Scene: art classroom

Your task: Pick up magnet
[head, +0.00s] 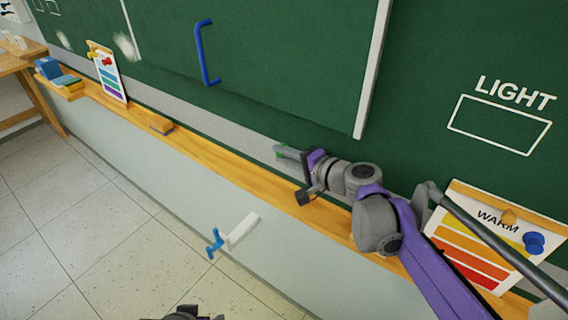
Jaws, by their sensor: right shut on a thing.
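My right gripper (289,159) reaches in from the right, low in front of the green chalkboard and above the wooden ledge. Small red and yellow magnets (107,61) show on the colour card (111,83) at the far left.
A blue handle (205,52) stands out from the board. A blue and white handle (236,235) juts out below the ledge. A wooden table (15,62) stands at far left.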

